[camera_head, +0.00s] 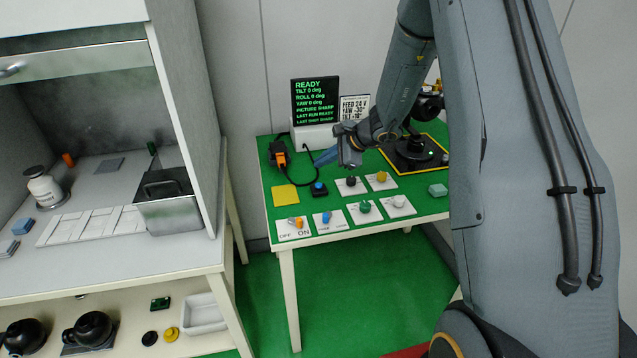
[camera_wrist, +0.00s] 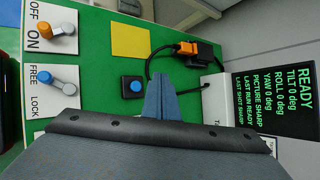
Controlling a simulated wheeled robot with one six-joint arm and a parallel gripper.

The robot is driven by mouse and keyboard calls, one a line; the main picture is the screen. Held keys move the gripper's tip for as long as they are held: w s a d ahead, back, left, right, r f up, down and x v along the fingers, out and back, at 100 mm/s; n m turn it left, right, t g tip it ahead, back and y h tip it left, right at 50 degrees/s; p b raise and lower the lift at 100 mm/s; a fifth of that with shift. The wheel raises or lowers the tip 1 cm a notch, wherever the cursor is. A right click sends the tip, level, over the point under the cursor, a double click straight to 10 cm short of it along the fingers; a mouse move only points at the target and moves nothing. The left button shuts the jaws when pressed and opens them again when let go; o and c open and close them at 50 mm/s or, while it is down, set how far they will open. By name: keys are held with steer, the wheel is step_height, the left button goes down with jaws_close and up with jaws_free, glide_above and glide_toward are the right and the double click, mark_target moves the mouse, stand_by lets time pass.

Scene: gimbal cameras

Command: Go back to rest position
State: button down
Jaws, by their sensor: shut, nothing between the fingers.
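My gripper (camera_head: 324,157) hangs above the green table (camera_head: 262,170) in the head view, in front of the display screen (camera_head: 315,100) and near the blue push button (camera_head: 319,187). In the wrist view my gripper (camera_wrist: 160,97) has its blue-grey fingers together with nothing between them. They point between the blue button (camera_wrist: 132,87) and the screen (camera_wrist: 280,105). The fingertips look clear of the table. The screen reads READY, with tilt, roll and yaw at 0 deg.
Switch and knob plates, such as the OFF/ON switch (camera_head: 295,227), line the table's front. A yellow square (camera_head: 285,195), a black and orange plug (camera_head: 280,155) with its cable and a black gimbal device (camera_head: 415,150) are near my arm. A fume-hood-like cabinet (camera_head: 172,110) stands left.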

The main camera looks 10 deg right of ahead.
steer(key=s+r+n+g+h, duration=0.2)
steer(key=s+n, duration=0.7)
steer(key=s, duration=0.8)
steer(key=s+a+r+n+g+h, duration=0.1)
steer(key=s+r+n+g+h, duration=0.2)
steer(key=s+n, duration=0.6)
steer(key=s+r+h, duration=0.1)
steer(key=s, duration=0.7)
steer(key=shift+s+r+n+g, duration=0.3)
steer(key=shift+s+r, duration=0.05)
steer(key=shift+r, duration=0.05)
steer(key=shift+a, duration=0.1)
stand_by(2.2)
